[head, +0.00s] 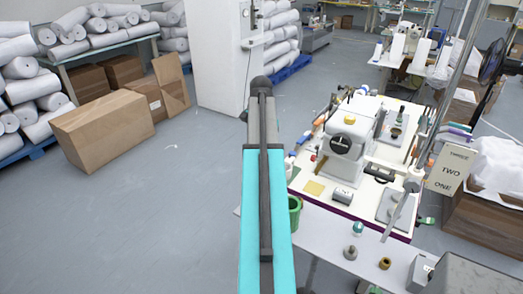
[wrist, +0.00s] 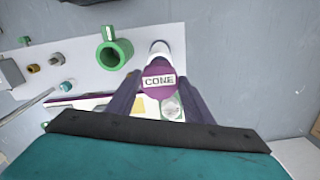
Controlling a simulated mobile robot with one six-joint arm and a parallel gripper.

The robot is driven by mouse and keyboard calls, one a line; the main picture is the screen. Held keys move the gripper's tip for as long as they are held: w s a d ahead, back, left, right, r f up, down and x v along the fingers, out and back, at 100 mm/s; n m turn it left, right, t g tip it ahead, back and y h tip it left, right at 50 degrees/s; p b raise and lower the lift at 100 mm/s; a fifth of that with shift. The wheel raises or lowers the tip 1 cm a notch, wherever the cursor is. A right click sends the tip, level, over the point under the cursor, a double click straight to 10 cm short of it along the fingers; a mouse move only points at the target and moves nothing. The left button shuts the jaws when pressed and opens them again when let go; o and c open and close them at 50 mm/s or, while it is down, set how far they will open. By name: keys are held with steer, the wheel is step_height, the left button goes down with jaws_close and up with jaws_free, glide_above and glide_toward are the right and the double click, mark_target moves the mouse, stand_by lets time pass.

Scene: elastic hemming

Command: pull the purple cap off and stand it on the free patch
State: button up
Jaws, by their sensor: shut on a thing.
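My gripper (wrist: 158,92) shows in the wrist view, its two dark fingers closed on either side of a purple cap (wrist: 158,70). The cap's round face carries a white label reading "CONE". A white rounded piece (wrist: 160,47) shows just beyond the cap; I cannot tell whether the cap is joined to it. A yellow square patch (wrist: 150,106) lies partly hidden behind the fingers. In the head view, a bare yellow patch (head: 314,188) lies at the table's left front. My gripper is not visible in the head view.
A green cup (wrist: 115,53) and small knobs (wrist: 55,59) stand on the light shelf (wrist: 85,50). In the head view, a white sewing machine (head: 350,125) stands behind the yellow patch. A green container (head: 295,212) is near the table's left edge. The floor at left is open.

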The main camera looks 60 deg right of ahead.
steer(key=shift+r+p, duration=0.7)
steer(key=shift+r, duration=0.55)
steer(key=w+a+f+n+b, duration=0.3)
steer(key=w+a+f+b, duration=0.1)
steer(key=w+a, duration=0.8)
steer(key=w+a+f+n+b, duration=0.3)
steer(key=w+a+f, duration=0.2)
steer(key=w+a, duration=0.7)
steer(key=a+f+n+b, duration=0.2)
steer(key=a+n, duration=0.1)
steer(key=a, duration=0.8)
steer(key=w+a+f+n+b, duration=0.1)
steer(key=a+f+n+b, duration=0.1)
steer(key=a, duration=0.8)
steer(key=a+f+n+b, duration=0.2)
steer(key=a+f+n, duration=0.2)
steer(key=a, duration=0.7)
steer(key=shift+w+a, duration=0.35)
steer(key=shift+w, duration=0.05)
steer(key=shift+n, duration=0.5)
